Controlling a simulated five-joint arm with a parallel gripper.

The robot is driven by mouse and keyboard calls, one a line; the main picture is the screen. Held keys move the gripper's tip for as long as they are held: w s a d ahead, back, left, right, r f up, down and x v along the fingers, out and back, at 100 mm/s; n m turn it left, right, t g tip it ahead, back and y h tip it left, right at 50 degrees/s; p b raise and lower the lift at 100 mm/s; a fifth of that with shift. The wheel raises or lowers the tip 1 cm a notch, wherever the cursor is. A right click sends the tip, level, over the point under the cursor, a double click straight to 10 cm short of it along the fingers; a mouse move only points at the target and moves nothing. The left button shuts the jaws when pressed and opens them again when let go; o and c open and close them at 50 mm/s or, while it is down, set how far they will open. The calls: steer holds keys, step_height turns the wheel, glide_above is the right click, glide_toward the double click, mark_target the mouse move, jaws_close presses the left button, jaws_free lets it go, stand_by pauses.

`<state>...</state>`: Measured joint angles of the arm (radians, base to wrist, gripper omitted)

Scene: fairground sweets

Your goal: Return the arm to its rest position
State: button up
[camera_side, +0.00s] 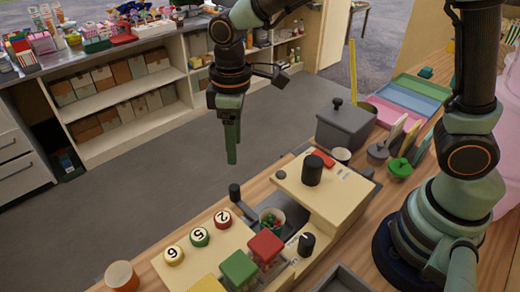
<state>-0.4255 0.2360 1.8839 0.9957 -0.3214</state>
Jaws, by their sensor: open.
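My gripper (232,150) hangs pointing down at the upper middle of the picture, with green fingers. It is open and nothing shows between the fingers. In the picture it is over the grey floor, left of the wooden counter (170,268) and apart from everything on it. My arm's base stands at the right on the counter, and part of the arm is cut off by the top edge.
The cream machine (335,205) has a black knob on top. Red and green blocks and numbered round buttons stand in front. A grey lidded box (345,128) and coloured trays (407,97) are behind. Shelves (130,92) line the back.

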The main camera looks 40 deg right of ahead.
steer(key=s+d+r+m+t, duration=0.2)
steer(key=s+d+r+m, duration=0.2)
steer(key=d, duration=0.4)
steer(key=s+d+r+m+t, duration=0.3)
steer(key=s+d+r+m, duration=0.1)
steer(key=d, duration=0.4)
steer(key=shift+d+r+m, duration=0.25)
steer(key=shift+r+m, duration=0.05)
steer(key=shift+r, duration=0.3)
